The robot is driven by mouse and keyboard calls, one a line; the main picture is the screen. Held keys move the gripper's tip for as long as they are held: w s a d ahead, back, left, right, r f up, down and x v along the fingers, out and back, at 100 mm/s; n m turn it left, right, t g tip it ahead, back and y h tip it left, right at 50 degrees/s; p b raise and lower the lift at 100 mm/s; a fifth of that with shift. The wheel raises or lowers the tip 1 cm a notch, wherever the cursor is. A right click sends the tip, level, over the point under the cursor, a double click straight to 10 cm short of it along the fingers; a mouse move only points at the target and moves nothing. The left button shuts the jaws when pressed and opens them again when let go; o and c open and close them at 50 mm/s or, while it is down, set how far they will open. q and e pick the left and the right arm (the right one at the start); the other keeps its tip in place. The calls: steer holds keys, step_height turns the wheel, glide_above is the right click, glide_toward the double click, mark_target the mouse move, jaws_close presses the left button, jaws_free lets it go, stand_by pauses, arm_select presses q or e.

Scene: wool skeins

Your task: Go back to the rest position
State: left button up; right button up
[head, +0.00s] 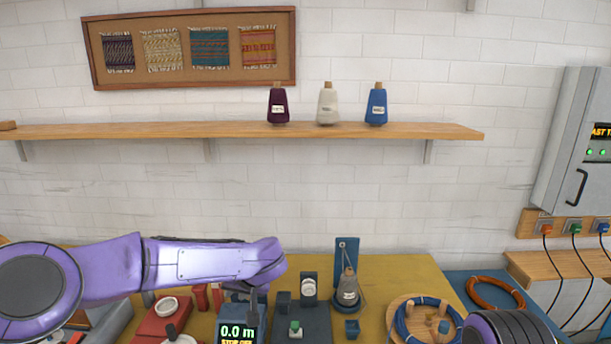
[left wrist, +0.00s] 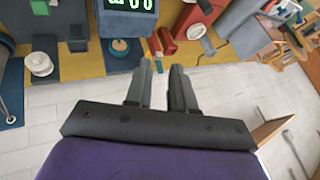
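My left arm reaches in from the left in the head view. Its gripper (head: 258,290) is at the arm's right end, above the bench and beside the meter display; the fingers are hard to make out there. In the left wrist view, the left gripper (left wrist: 162,66) shows two dark fingers with a gap between them and nothing in the gap. Part of my right arm shows at the lower right of the head view. My right gripper is not in view.
A shelf (head: 230,131) with three yarn cones is above.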

arm_select(q)
steer(key=s+a+f+n+t+b, duration=0.1)
steer(key=s+a+f+n+b, duration=0.15)
steer(key=s+f, duration=0.45)
steer(key=s+a+f+n+t+h+b, duration=0.1)
steer(key=s+f+n, duration=0.25)
steer(key=f, duration=0.75)
steer(key=s+a+f+n+t+b, duration=0.1)
steer(key=s+a+f+n, duration=0.1)
steer(key=s+f, duration=0.55)
steer(key=s+a+f+g+b, duration=0.1)
steer(key=s+a+f, duration=0.1)
steer(key=s+f, duration=0.2)
steer(key=s+a+f+m+g+b, duration=0.1)
steer(key=s+a+f+g+b, duration=0.1)
steer(key=s, duration=0.9)
steer(key=s+a+f+m+g+h+b, duration=0.1)
steer(key=s+a+f, duration=0.3)
steer(key=s+f, duration=0.3)
steer(key=shift+s+g, duration=0.4)
steer(key=shift+s, duration=0.05)
